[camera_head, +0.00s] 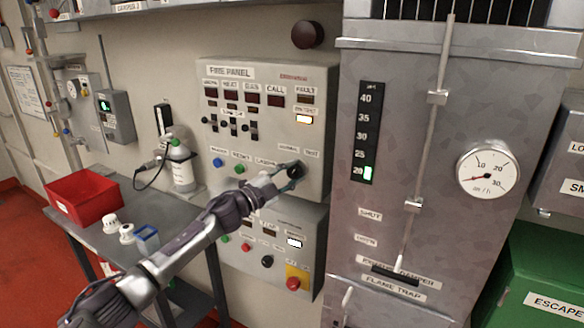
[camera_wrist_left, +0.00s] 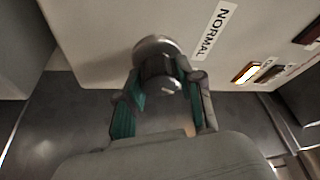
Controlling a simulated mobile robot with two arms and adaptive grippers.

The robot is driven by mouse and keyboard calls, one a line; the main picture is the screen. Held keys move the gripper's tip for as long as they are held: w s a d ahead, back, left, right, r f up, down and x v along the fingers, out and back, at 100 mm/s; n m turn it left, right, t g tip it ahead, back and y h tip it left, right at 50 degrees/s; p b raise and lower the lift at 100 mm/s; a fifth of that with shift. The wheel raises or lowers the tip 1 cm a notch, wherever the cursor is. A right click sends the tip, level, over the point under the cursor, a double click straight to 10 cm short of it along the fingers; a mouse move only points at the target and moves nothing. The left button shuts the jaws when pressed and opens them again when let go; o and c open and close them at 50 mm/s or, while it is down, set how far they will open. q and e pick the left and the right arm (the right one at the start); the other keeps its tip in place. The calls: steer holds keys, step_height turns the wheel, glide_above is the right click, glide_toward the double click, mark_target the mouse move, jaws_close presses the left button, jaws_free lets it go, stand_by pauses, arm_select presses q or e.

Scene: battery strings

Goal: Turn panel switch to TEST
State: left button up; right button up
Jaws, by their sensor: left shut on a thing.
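The grey fire panel (camera_head: 223,160) is on the wall in the middle of the head view. Its dark round switch knob (camera_head: 296,169) sits at the lower right, below the labels NORMAL and TEST. My left gripper (camera_head: 287,176) is shut on this knob and hides part of it. In the left wrist view the knob (camera_wrist_left: 157,52) shows between the two green-padded fingers (camera_wrist_left: 155,88), beside the NORMAL label (camera_wrist_left: 214,30). I cannot tell which label the knob points to. A lit lamp (camera_head: 304,120) shows at the panel's right. My right gripper is out of view.
A second panel (camera_head: 235,258) with a red button (camera_head: 293,284) is just below. A metal cabinet (camera_head: 400,230) with a gauge (camera_head: 487,170) stands to the right. A grey table (camera_head: 90,235) at left holds a red bin (camera_head: 85,192), small parts and a bottle (camera_head: 182,170).

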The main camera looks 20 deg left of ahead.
arm_select(q)
steer(key=shift+m+g+p, duration=0.7)
steer(key=shift+m+p, duration=0.3)
steer(key=shift+m, duration=0.6)
steer(key=o, duration=1.2)
steer(key=shift+c, duration=0.2)
steer(key=v, duration=1.2)
